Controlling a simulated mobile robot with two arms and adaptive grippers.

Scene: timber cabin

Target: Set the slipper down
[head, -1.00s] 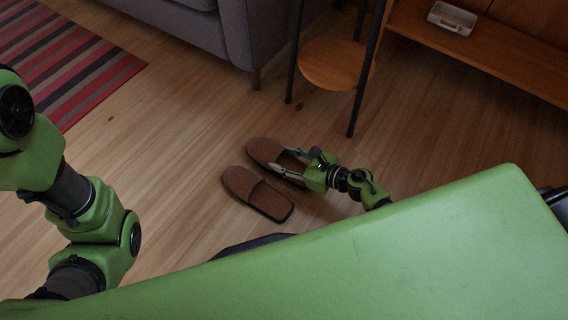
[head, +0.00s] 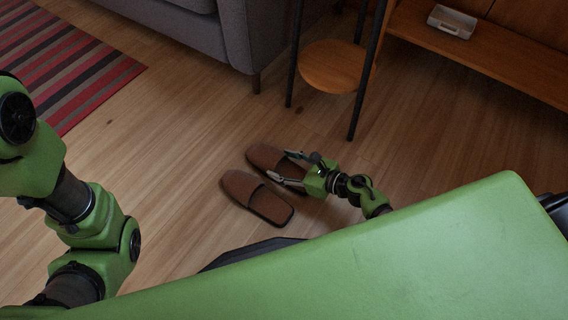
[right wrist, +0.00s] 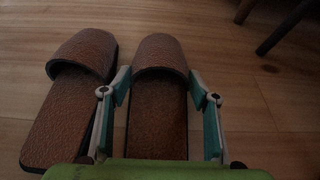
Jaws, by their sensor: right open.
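Two brown slippers lie side by side on the wooden floor. The far slipper (head: 266,157) has my right gripper (head: 280,166) at it, with the fingers spread open. In the right wrist view this slipper (right wrist: 158,105) lies between the two open fingertips (right wrist: 163,85), and a gap shows on its right side. Its heel end is hidden by the gripper's body. The near slipper (head: 257,198) lies to the left in the right wrist view (right wrist: 70,105), close beside the left finger; I cannot tell whether they touch. My left arm shows at the left, but its gripper is out of view.
A small round wooden stool or table (head: 333,66) with dark legs stands behind the slippers. A grey sofa (head: 245,35) and a striped rug (head: 75,60) are at the back left. A wooden shelf (head: 490,55) holds a small white tray (head: 452,21). Floor left of the slippers is clear.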

